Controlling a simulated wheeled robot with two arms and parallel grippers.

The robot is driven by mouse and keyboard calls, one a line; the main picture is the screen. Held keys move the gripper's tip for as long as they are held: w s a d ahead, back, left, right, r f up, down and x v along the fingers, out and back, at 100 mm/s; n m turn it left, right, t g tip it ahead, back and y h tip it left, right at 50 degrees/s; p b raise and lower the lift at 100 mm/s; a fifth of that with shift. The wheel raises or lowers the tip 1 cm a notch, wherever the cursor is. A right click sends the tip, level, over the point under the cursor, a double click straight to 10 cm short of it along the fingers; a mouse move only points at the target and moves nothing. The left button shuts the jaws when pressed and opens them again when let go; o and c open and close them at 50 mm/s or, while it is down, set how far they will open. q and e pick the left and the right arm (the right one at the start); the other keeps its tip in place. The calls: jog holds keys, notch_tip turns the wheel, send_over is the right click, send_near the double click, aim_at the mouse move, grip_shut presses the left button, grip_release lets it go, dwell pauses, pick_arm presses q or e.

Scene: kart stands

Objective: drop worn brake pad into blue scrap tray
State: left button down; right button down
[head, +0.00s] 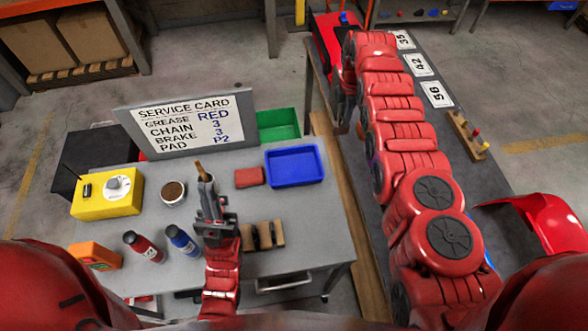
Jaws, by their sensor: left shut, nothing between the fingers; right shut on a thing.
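The blue scrap tray (294,166) sits at the back right of the grey table and looks empty. My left gripper (204,180) is over the table, shut and empty, left of the tray. A small brown stick shows at its tips. My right arm reaches far forward along the right bench. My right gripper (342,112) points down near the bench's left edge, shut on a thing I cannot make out. I cannot pick out the worn brake pad for sure. A wooden holder (277,232) with dark pieces stands near the table's front, beside my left gripper.
A red block (249,177) lies left of the tray, with a green bin (278,125) behind. A service card (186,122), yellow box (107,193), brown-filled cup (173,191), red bottle (144,247) and blue bottle (182,241) stand on the table's left. A red toolbox (325,50) is beyond my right gripper.

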jog(key=shift+s+a+f+n, duration=0.15)
jog(key=shift+a+f, duration=0.1)
jog(key=shift+a, duration=0.35)
jog(key=shift+s+a+f+n, duration=0.15)
jog(key=shift+a+f, duration=0.1)
jog(key=shift+a, duration=0.35)
jog(key=s+a+f+n+b, duration=0.1)
jog(key=s+a+f, duration=0.1)
jog(key=a, duration=0.3)
jog(key=s+a+f+n+b, duration=0.1)
jog(key=s+a+f, duration=0.1)
jog(key=a, duration=0.4)
jog(key=shift+s+d+f+b, duration=0.1)
jog(key=shift+f+b, duration=0.35)
jog(key=shift+f, duration=0.95)
jog(key=shift+s+d+f+b, duration=0.1)
jog(key=shift+f+b, duration=0.3)
jog(key=shift+f, duration=1)
jog(key=c, duration=0.9)
grip_release()
jog(key=shift+a, duration=0.1)
jog(key=shift+r, duration=0.1)
